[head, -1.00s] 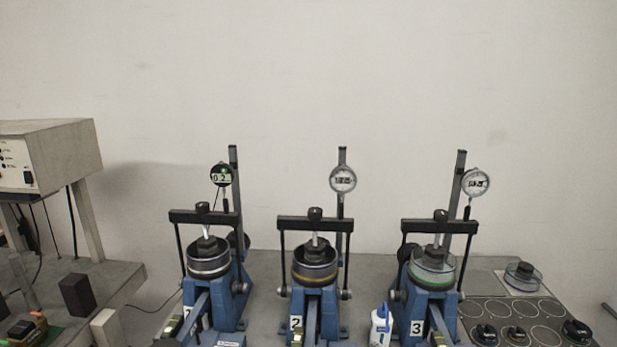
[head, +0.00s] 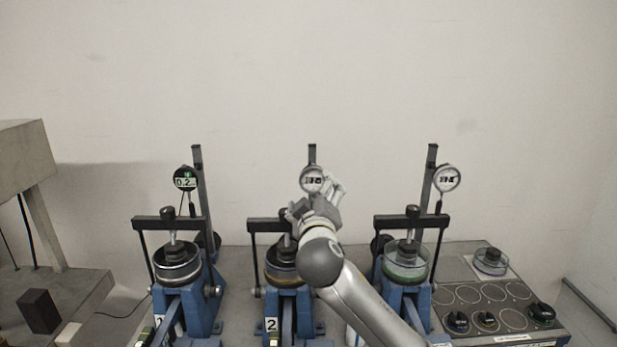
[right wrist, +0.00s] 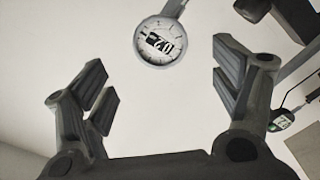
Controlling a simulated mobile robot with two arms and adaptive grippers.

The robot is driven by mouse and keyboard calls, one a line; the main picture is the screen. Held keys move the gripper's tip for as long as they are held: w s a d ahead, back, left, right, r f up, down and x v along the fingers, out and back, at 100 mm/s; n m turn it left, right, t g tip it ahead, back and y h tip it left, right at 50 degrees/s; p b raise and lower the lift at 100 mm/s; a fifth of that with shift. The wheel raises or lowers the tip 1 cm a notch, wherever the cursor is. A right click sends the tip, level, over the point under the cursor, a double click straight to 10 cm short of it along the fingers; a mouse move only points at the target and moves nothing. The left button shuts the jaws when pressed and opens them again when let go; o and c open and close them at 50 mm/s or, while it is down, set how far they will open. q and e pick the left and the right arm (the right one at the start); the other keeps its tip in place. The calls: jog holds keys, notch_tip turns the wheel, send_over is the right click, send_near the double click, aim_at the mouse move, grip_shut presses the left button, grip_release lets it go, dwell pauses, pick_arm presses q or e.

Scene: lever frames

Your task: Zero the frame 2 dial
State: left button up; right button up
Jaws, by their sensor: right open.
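The frame 2 dial (head: 312,179) is a round, pale-faced gauge on a post above the middle blue lever frame (head: 285,310), which is labelled 2. My right gripper (head: 325,192) is raised in front of this frame, just below and right of the dial, and overlaps its lower edge in the head view. In the right wrist view the dial (right wrist: 160,41) shows between and beyond the open fingers (right wrist: 165,85), appearing rotated, with a dark display block on its face. The fingers hold nothing, and I see no contact with the dial. My left gripper is out of view.
Black crossbars (head: 410,221) top the frames. A weight tray (head: 505,292) lies at the right. The wall behind is bare.

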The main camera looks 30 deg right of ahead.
aim_at(313, 182)
jog(key=p+x, duration=0.3)
jog(key=x, duration=0.6)
jog(key=shift+c, duration=0.3)
jog(key=c, duration=0.9)
jog(key=shift+f, duration=0.1)
jog(key=shift+c, duration=0.5)
